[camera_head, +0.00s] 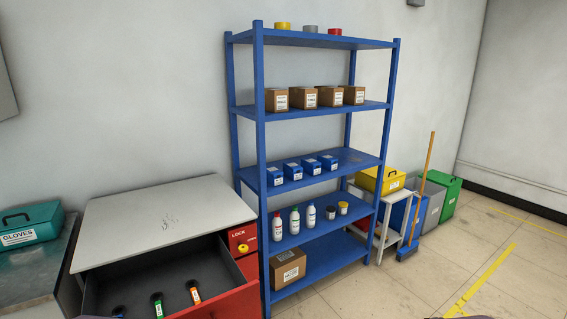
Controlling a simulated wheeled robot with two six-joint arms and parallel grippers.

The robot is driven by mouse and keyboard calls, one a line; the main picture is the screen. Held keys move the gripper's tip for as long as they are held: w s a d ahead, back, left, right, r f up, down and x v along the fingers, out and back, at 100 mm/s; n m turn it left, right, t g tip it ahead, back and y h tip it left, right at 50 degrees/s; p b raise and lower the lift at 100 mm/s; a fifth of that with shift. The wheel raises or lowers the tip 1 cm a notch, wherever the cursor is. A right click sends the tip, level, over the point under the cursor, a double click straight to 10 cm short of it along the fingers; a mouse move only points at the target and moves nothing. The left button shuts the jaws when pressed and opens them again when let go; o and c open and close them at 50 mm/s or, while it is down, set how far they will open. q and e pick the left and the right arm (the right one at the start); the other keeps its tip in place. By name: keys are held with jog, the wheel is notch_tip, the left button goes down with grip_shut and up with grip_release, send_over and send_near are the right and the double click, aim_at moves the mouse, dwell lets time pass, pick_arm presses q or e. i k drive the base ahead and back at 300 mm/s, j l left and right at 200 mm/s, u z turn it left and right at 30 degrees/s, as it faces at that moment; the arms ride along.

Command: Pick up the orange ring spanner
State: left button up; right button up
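An open drawer (243,306) with a red front sticks out of a cabinet at the lower left. Neither of my grippers is in view.
The cabinet's pale top (165,215) overhangs the drawer's back. A blue shelf rack (262,150) stands close on the right. A teal gloves box (30,225) is at left. Floor at right (420,285) is clear.

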aim_at(191, 285)
jog(key=u, duration=1.15)
